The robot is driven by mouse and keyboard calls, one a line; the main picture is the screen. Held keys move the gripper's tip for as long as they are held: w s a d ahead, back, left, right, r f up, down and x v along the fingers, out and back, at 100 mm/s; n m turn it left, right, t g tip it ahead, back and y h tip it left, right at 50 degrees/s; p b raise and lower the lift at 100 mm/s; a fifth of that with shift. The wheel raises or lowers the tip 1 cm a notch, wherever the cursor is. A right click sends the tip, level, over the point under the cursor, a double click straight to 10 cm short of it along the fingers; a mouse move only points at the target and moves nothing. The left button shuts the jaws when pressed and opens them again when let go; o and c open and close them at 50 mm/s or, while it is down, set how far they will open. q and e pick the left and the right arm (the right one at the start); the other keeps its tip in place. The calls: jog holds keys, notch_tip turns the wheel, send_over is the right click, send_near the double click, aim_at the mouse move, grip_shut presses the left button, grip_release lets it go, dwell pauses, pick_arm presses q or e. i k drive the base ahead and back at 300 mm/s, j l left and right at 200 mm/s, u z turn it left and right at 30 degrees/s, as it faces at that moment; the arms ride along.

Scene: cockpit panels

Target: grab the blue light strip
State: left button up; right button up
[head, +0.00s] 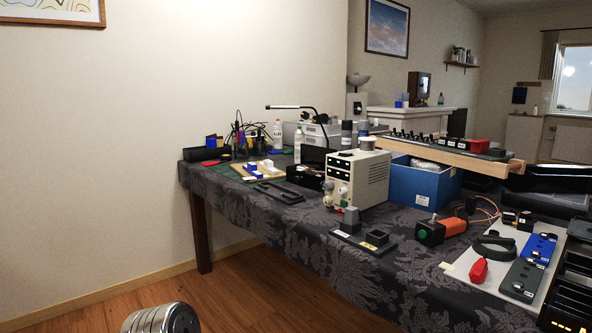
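A blue strip (541,246) with small dark and white details lies on a pale board at the right end of the table. It looks like the blue light strip. A similar dark grey strip (523,280) lies in front of it, close by. Neither gripper can be made out in the head view. A rounded metallic part at the bottom left edge looks like a piece of my own arm. Nothing is seen touching the blue strip.
The pale board (459,272) also bears a red-tipped tool (478,270) and a black curved item (494,243). An orange and green device (440,230) lies left of it. A blue box (424,181) and beige instrument (358,178) stand behind. Dark racks crowd the right edge.

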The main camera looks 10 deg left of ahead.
aim_at(250, 168)
jog(key=i+j+z, duration=0.15)
jog(key=j+z, duration=0.3)
jog(key=j, duration=0.3)
jog(key=j+z, duration=0.45)
jog(key=j, duration=0.3)
